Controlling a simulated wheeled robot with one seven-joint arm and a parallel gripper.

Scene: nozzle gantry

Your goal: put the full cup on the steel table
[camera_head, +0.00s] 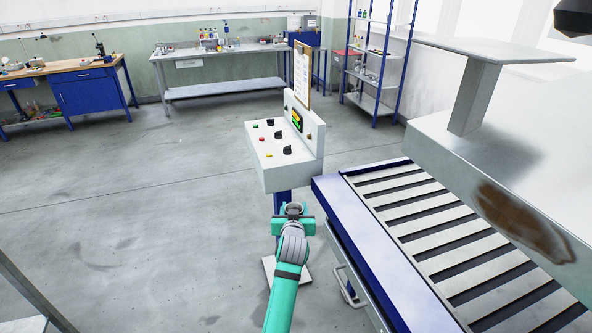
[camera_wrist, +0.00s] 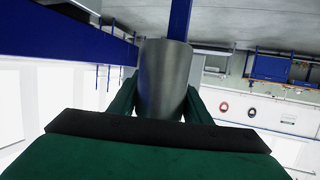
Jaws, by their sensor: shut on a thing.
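My gripper (camera_wrist: 161,100) is shut on a grey metal cup (camera_wrist: 164,72), with one green finger on each side of it. The cup's contents do not show in the wrist view. In the head view my gripper (camera_head: 292,218) is just in front of the control box, and I cannot make out the cup clearly there. The steel table (camera_head: 240,48) stands far off against the back wall, with a lower shelf. Small bottles and other items stand on its top. The cup is well away from it.
A white control box (camera_head: 277,163) on a blue post is just ahead. A blue-edged roller conveyor (camera_head: 340,222) runs along the right. A blue workbench (camera_head: 84,92) is at the back left, and a shelf rack (camera_head: 375,78) is at the back right. The floor (camera_head: 130,185) on the left is open.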

